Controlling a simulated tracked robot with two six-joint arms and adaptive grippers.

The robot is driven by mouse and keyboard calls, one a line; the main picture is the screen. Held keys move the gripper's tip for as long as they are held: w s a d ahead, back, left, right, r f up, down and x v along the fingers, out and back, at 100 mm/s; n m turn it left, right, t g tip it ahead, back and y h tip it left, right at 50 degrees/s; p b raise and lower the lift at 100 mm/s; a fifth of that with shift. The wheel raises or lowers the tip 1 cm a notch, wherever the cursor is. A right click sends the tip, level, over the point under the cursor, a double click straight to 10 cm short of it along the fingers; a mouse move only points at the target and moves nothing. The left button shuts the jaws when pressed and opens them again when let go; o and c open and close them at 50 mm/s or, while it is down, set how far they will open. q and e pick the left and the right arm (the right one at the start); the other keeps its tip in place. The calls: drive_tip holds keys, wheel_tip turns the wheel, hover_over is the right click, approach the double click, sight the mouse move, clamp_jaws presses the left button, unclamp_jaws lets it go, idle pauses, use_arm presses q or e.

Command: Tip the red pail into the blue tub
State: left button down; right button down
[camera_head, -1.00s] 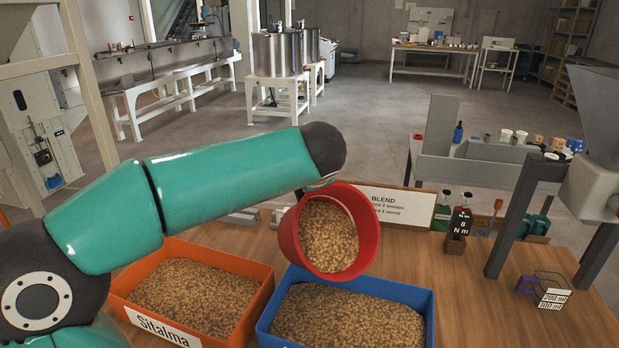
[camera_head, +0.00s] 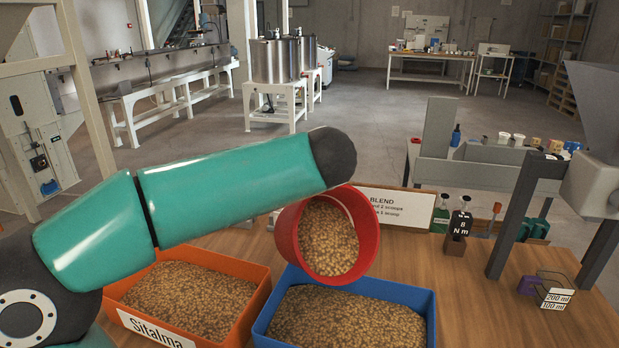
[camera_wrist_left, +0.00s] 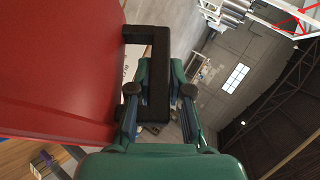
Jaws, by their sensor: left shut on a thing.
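The red pail (camera_head: 283,236) is held above the back part of the blue tub (camera_head: 432,308), tilted with its mouth toward the head camera. Tan pellets (camera_head: 328,240) lie inside it; none are seen falling. The blue tub holds similar pellets, and its front is cut off by the picture edge. In the left wrist view my left gripper (camera_wrist_left: 160,92) is shut on the pail's black handle (camera_wrist_left: 158,60), and the red pail wall (camera_wrist_left: 60,70) fills the left side. In the head view the arm and pail hide this gripper. My right gripper is not in view.
An orange tub (camera_head: 262,290) of pellets labelled Sitalma stands just left of the blue tub. A white BLEND sign (camera_head: 395,207) stands behind the pail. Small bottles, a grey-framed machine (camera_head: 520,205) and measuring scoops (camera_head: 548,290) are to the right. The wooden table right of the blue tub is mostly clear.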

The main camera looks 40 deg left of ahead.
use_arm(q)
drive_tip(key=shift+r, duration=0.1)
idle(0.3)
drive_tip(key=shift+s+d+b, duration=0.1)
drive_tip(key=shift+d+b, duration=0.25)
drive_tip(key=shift+b, duration=0.4)
drive_tip(key=shift+d+r+y+b, duration=0.1)
drive_tip(key=shift+d+y+b, duration=0.2)
drive_tip(key=shift+y, duration=0.2)
drive_tip(key=shift+r, duration=0.1)
drive_tip(key=shift+s, duration=0.1)
drive_tip(key=shift+d+t+b, duration=0.3)
drive_tip(key=shift+d+b, duration=0.05)
drive_tip(key=shift+b, duration=0.35)
drive_tip(key=shift+s+d+m+y+b, duration=0.15)
drive_tip(key=shift+d+m+y+b, duration=0.15)
drive_tip(key=shift+y+b, duration=0.15)
drive_tip(key=shift+d, duration=0.15)
